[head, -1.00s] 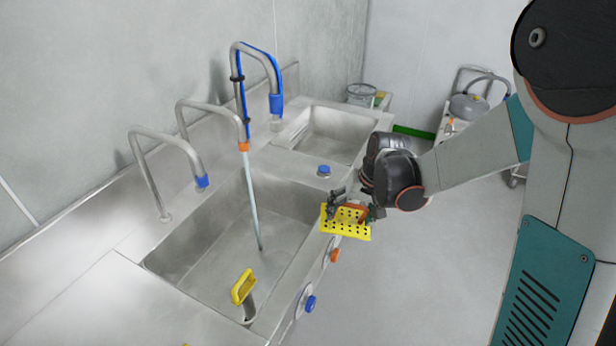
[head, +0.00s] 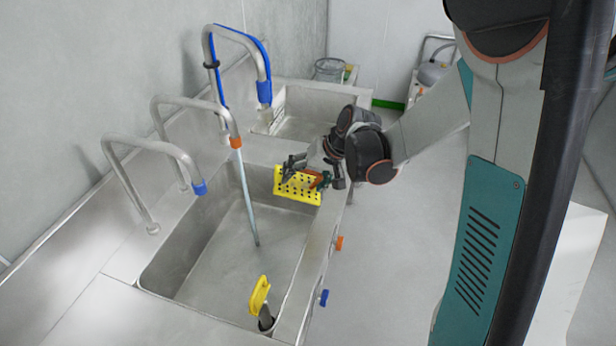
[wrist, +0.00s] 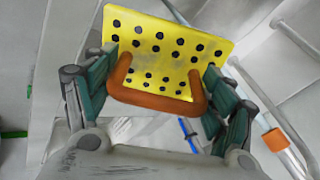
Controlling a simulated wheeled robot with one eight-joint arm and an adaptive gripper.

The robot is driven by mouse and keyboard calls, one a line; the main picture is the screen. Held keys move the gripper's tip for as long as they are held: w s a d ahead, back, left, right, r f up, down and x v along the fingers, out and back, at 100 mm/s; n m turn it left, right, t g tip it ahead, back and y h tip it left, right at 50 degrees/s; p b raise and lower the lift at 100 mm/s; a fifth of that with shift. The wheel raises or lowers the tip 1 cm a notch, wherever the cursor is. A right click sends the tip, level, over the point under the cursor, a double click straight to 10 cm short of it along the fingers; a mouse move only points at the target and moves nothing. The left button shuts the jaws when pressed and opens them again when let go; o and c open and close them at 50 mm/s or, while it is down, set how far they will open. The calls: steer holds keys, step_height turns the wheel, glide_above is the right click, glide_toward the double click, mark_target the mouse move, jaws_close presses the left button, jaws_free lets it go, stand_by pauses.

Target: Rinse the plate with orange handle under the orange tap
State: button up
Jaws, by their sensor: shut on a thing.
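A yellow perforated plate (head: 297,187) with an orange handle (wrist: 160,98) is in my gripper (head: 312,173). In the wrist view the fingers are shut on the handle from both sides, and the yellow plate (wrist: 165,45) shows grey smudges near its middle. In the head view the plate hangs over the right rim of the large sink. The orange tap (head: 235,142) has an orange tip, and a stream of water (head: 248,195) falls from it into the sink. The plate is to the right of the stream, apart from it.
The large sink basin (head: 215,255) is open below. A blue-tipped tap (head: 199,187) is left of the stream; a tall blue-hosed tap (head: 264,92) stands behind. A yellow-handled item (head: 259,295) is at the near end. Orange (head: 339,243) and blue (head: 323,297) knobs are on the front.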

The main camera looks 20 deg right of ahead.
mark_target(280, 191)
steer(key=w+a+f+b, duration=0.1)
steer(key=w+a+f, duration=0.1)
steer(key=w+a, duration=0.4)
steer(key=shift+w+a+f, duration=0.2)
steer(key=shift+w+a, duration=0.05)
steer(key=shift+a, duration=1.85)
steer(key=shift+d, duration=0.15)
steer(key=shift+w+d+b, duration=0.15)
steer(key=shift+d+b, duration=0.2)
steer(key=shift+d, duration=0.1)
steer(key=shift+a, duration=0.15)
steer(key=shift+a, duration=0.45)
steer(key=shift+s, duration=0.2)
steer(key=shift+s+d+b, duration=0.15)
steer(key=shift+s+d, duration=0.25)
steer(key=shift+s, duration=0.85)
steer(key=shift+s+d+b, duration=0.15)
steer(key=shift+s+d, duration=0.25)
steer(key=shift+s, duration=0.9)
steer(key=shift+s+d+b, duration=0.15)
steer(key=shift+s+d, duration=0.25)
steer(key=shift+s, duration=0.85)
